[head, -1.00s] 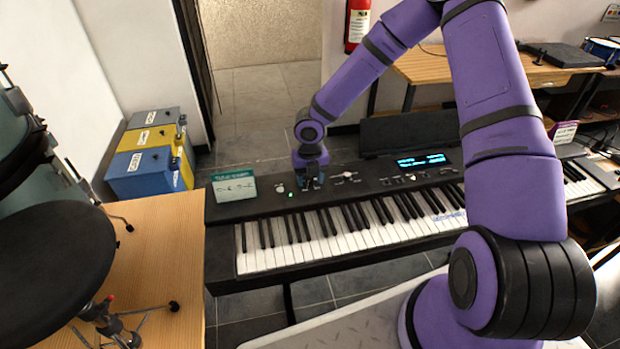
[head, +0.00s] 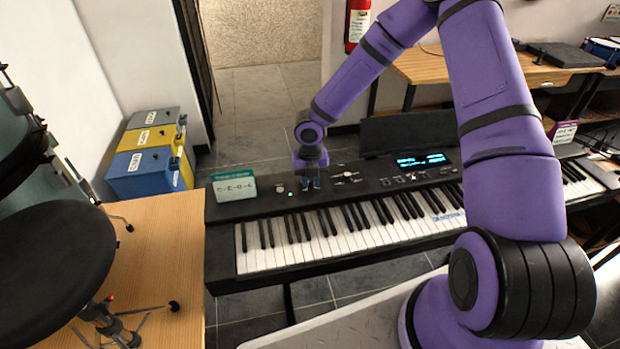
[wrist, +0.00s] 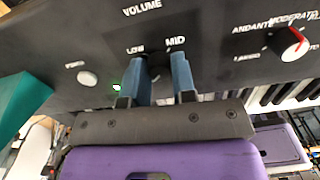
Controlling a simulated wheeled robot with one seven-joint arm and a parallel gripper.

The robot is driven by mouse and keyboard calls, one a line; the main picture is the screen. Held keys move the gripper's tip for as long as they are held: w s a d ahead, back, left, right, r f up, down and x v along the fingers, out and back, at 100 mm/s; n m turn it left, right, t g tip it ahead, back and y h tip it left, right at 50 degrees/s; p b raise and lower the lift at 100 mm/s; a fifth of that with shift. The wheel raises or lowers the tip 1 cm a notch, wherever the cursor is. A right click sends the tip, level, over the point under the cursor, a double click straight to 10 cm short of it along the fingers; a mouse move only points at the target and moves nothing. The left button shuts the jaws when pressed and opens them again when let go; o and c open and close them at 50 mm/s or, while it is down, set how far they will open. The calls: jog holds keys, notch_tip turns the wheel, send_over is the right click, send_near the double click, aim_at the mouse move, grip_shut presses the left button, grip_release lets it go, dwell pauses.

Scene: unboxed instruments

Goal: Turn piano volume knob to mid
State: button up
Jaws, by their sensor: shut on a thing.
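The black piano (head: 232,210) stands in front of me with its control panel along the back of the keys. My gripper (head: 311,182) points down at the left part of that panel. In the wrist view its two blue fingers (wrist: 160,76) are shut on the dark volume knob (wrist: 156,68), under the printed VOLUME label. The fingers cover most of the knob, and I cannot tell where its pointer aims. LOW is printed by the left finger and MID by the right finger. In the head view the knob is hidden by my gripper.
A white power button (wrist: 88,78) and a lit green light (wrist: 116,87) sit left. A green-topped card (head: 235,187) stands on the piano's left end. A lit display (head: 421,160) is further right.

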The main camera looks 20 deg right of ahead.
jog(key=m, duration=0.4)
jog(key=shift+m, duration=0.4)
jog(key=m, duration=1.3)
jog(key=shift+m, duration=0.3)
jog(key=m, duration=1.2)
jog(key=shift+m, duration=2.2)
